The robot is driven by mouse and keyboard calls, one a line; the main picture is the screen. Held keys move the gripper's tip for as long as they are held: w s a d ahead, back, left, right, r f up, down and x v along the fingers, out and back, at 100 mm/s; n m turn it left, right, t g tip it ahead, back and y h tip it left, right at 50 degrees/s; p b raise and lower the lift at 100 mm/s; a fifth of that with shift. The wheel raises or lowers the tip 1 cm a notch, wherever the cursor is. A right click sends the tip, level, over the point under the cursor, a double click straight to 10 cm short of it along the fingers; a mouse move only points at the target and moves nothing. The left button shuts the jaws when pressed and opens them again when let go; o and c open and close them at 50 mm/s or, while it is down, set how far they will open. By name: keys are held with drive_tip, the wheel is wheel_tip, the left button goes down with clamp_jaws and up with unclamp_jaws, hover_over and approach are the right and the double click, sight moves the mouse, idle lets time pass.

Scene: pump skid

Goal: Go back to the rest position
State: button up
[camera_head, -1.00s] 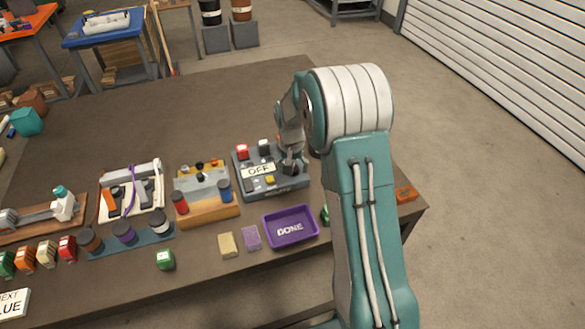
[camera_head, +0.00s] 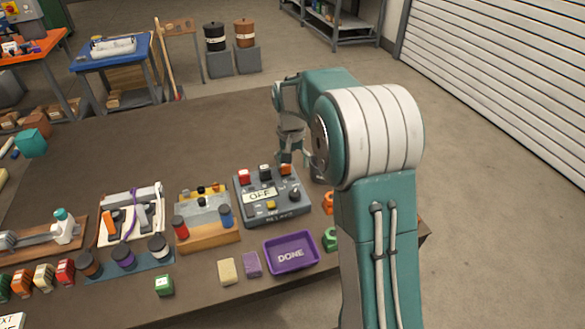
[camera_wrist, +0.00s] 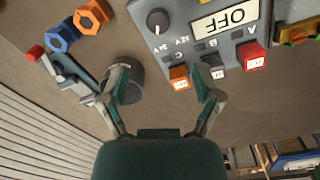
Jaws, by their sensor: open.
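My gripper (camera_wrist: 168,90) is open and empty in the wrist view, with its two fingers spread apart. In the head view my gripper (camera_head: 287,158) is above the back right corner of the grey control box, partly hidden by my own arm.
A purple DONE tray (camera_head: 290,265) stands in front of the box. A dark round object (camera_wrist: 130,80) and blue and orange nuts (camera_wrist: 92,17) are beside it. Blocks and a wooden stand (camera_head: 208,238) are to the left. The table's back half (camera_head: 180,140) is mostly clear.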

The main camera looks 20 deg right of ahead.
idle(0.3)
drive_tip(key=s+a+r+n+t, duration=0.1)
drive_tip(key=s+a+r+t, duration=0.1)
drive_tip(key=s+r, duration=0.55)
drive_tip(key=s+a+r+n+t, duration=0.1)
drive_tip(key=s+r+t, duration=0.1)
drive_tip(key=s, duration=0.9)
drive_tip(key=s+a+r+n+t, duration=0.1)
drive_tip(key=s+a+r+n, duration=0.1)
drive_tip(key=s, duration=0.9)
drive_tip(key=shift+s+a+r+t, duration=0.2)
drive_tip(key=shift+s+t, duration=0.1)
drive_tip(key=shift+t, duration=0.1)
